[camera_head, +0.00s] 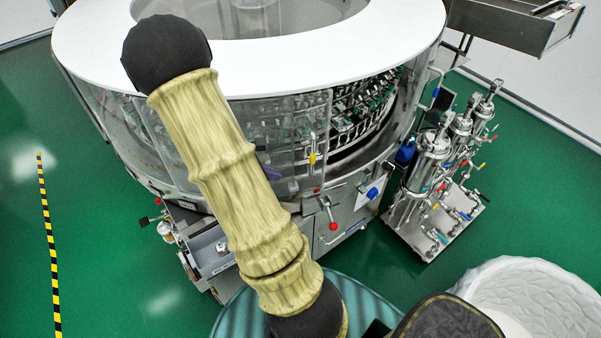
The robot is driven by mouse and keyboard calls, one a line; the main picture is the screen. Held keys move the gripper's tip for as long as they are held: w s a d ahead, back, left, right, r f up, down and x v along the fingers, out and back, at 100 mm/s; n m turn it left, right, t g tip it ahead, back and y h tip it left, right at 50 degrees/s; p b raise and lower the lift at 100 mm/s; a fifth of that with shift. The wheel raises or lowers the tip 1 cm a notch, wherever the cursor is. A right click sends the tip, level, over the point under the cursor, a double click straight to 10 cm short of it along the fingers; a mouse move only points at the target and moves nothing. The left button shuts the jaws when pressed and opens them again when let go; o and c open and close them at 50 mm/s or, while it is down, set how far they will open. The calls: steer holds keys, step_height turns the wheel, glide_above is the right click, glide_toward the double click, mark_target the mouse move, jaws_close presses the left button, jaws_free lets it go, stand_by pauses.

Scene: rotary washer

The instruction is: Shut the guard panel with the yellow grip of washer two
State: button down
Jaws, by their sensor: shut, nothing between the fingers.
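The rotary washer (410,25) is a large round machine with a white ring top and clear side panels. A clear guard panel (293,128) with a small yellow grip (312,158) is on its near side. To the right of this panel's edge there is an uncovered gap, where the metal carousel parts (365,105) show. My arm crosses the picture in front of the washer and hides the panels to the left of the yellow grip. My gripper cannot be seen. No washer number is readable.
A red-knobbed lever (333,226) stands out below the panel on the washer's base. A filter cart (440,170) with steel cylinders and valves stands at the right. Open green floor (95,215) lies at the left, with a yellow-black stripe (48,240).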

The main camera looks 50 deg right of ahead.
steer(key=s+d+f+p, duration=0.1)
steer(key=s+d+f, duration=0.2)
steer(key=d, duration=0.5)
steer(key=shift+f, duration=0.85)
